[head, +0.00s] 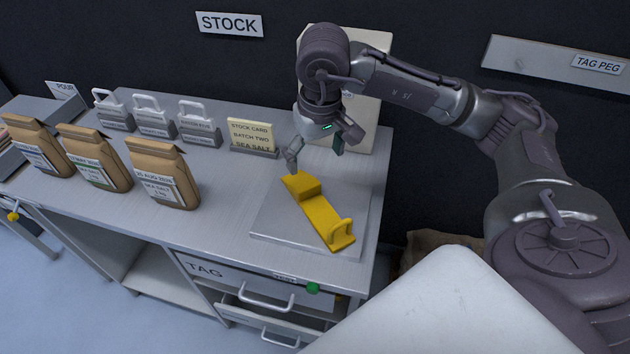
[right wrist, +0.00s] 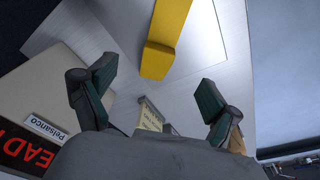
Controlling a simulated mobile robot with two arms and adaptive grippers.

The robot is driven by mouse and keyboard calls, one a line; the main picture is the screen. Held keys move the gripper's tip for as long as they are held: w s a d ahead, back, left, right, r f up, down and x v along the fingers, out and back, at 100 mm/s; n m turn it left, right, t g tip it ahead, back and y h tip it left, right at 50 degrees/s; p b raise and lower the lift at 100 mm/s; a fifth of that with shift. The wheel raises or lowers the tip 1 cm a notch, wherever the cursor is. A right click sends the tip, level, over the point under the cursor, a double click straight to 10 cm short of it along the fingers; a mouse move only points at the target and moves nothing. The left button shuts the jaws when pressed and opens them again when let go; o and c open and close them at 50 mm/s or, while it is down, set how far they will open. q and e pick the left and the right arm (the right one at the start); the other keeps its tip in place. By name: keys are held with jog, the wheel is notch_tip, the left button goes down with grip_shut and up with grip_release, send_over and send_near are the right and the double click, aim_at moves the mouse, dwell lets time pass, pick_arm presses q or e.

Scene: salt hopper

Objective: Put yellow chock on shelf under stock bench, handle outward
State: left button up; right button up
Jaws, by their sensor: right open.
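The yellow chock (head: 318,210) lies on a square grey plate (head: 270,220) at the right end of the stock bench (head: 220,218). Its raised block is at the far end and its loop handle (head: 341,230) at the near right end. My right gripper (head: 318,150) is open and empty above the chock's block end, apart from it. In the right wrist view the chock (right wrist: 168,35) shows beyond the spread fingers (right wrist: 155,95). An open shelf space (head: 150,275) shows under the bench at left. My left gripper is not in view.
Several brown salt bags (head: 163,175) stand on the bench's left, with several handled grey blocks (head: 198,125) behind. A stock card (head: 252,135) stands at the back. The TAG drawer (head: 225,272) is under the plate; a lower drawer (head: 265,312) sticks out. A pale board (head: 365,115) leans behind.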

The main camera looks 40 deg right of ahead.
jog(key=g, duration=0.1)
jog(key=p, duration=0.1)
send_over(315, 203)
notch_tip(315, 203, down, 8)
jog(key=shift+a+f, duration=0.1)
jog(key=shift+a, duration=0.05)
notch_tip(315, 203, down, 5)
jog(key=shift+s+r+p, duration=0.1)
jog(key=shift+p, duration=0.9)
jog(key=shift+f, duration=0.3)
jog(key=shift+r, duration=0.1)
jog(key=c, duration=1.7)
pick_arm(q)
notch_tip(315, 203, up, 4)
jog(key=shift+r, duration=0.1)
pick_arm(e)
jog(key=shift+r, duration=0.1)
